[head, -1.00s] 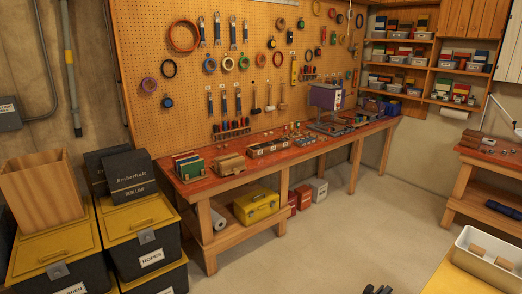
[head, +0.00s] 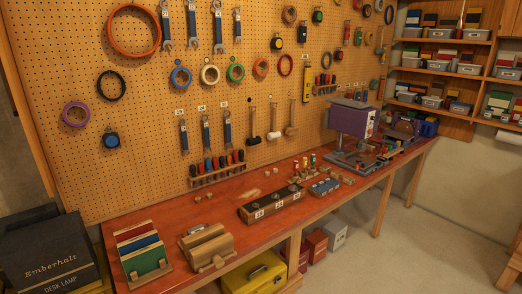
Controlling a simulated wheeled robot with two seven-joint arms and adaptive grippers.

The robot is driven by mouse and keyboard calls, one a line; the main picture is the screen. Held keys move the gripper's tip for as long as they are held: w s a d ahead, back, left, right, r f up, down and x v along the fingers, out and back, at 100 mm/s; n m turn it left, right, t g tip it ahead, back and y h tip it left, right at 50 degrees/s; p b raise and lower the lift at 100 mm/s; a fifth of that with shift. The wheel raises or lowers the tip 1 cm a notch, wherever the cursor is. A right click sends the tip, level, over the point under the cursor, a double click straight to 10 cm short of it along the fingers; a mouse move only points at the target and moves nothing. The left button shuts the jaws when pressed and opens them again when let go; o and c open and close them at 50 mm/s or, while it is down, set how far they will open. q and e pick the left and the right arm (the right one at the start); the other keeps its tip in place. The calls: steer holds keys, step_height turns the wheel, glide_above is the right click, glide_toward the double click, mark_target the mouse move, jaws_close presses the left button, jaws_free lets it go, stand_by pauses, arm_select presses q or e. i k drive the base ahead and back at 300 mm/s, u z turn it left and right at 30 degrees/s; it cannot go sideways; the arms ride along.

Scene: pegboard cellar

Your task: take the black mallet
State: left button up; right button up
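Three mallets hang side by side in the middle of the pegboard, above the red bench. Nothing covers the three mallets. Neither of my grippers is in view.
The red bench (head: 160,215) runs below the pegboard. A dark lamp box (head: 50,255) is at left. Floor at right is clear.

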mark_target(256, 139)
steer(key=i, duration=1.4)
steer(key=z, duration=1.75)
steer(key=i, duration=1.65)
steer(key=u, duration=2.55)
